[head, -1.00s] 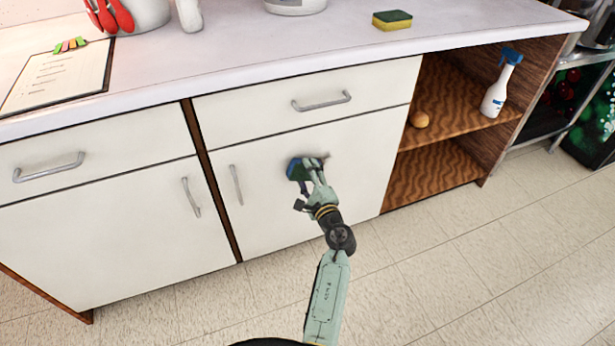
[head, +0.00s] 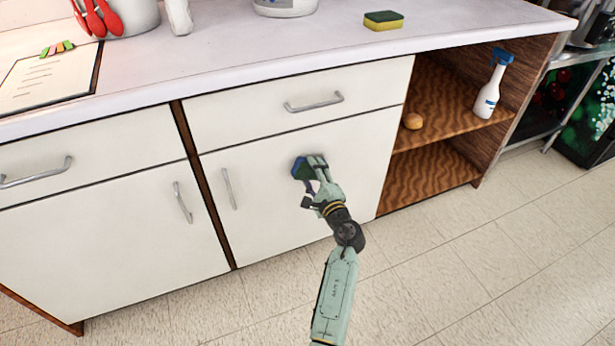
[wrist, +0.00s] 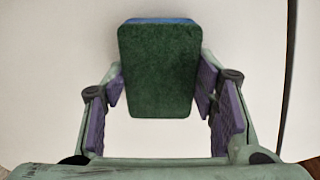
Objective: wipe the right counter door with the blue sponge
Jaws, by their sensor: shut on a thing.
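The blue sponge (head: 301,168) is at the upper middle of the right counter door (head: 265,210), a plain white door with a vertical handle at its left. In the wrist view the sponge (wrist: 158,70) shows a dark green face, with a blue strip along its top edge. My gripper (head: 313,174) is shut on it, with purple finger pads on both sides in the wrist view. The sponge is at or very near the door; contact is hidden. My gripper covers part of the door around it.
A yellow-green sponge (head: 383,21) lies on the counter top (head: 230,55). A drawer handle (head: 314,102) juts out above the door. The floor in front is clear.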

